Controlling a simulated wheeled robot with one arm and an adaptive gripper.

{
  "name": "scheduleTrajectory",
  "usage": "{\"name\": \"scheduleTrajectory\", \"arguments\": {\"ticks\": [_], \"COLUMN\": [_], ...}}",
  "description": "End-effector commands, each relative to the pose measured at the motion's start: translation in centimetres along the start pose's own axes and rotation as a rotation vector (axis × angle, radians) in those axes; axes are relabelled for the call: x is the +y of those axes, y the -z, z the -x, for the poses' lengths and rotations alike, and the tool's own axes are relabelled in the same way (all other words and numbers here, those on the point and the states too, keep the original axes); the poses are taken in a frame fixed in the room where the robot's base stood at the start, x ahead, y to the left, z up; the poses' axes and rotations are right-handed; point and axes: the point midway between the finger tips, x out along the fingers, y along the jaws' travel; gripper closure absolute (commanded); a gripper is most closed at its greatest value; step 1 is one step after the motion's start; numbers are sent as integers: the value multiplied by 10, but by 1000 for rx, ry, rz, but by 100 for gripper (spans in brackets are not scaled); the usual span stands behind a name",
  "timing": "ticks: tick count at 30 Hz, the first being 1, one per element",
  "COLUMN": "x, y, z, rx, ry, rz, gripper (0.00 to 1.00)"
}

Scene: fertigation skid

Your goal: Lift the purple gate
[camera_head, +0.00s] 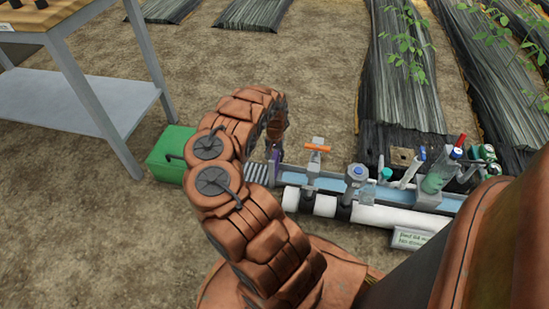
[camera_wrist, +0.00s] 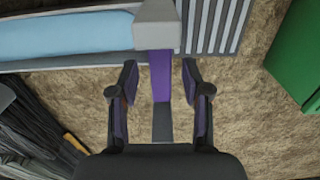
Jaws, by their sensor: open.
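The purple gate (camera_wrist: 160,76) shows in the wrist view as a narrow upright purple strip under a pale grey block (camera_wrist: 157,28), with a dark grey part below it. My gripper (camera_wrist: 159,72) is open. Its two purple-padded fingers stand on either side of the strip, with a gap visible on both sides, so I see no grip on it. In the head view my bent arm hides most of the gripper. A small purple patch shows just beyond the wrist, but I cannot tell whether it is gate or finger.
The blue water channel (camera_wrist: 65,36) and a slatted grey grate (camera_wrist: 215,25) flank the gate. A green box (camera_head: 170,154) stands left of the skid. An orange-handled valve (camera_head: 317,148), a blue-capped valve (camera_head: 358,172) and white pipe (camera_head: 385,217) lie right. A table (camera_head: 75,100) stands back left.

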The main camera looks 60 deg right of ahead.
Motion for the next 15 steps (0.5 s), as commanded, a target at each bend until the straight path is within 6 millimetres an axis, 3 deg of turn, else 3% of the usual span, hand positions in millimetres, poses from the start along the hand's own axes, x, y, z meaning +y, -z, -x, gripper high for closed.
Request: {"name": "scheduleTrajectory", "arguments": {"ticks": [8,15], "x": [0,0], "y": [0,0], "z": [0,0], "rx": [1,1], "ry": [1,1], "rz": [0,0], "gripper": [53,78]}}
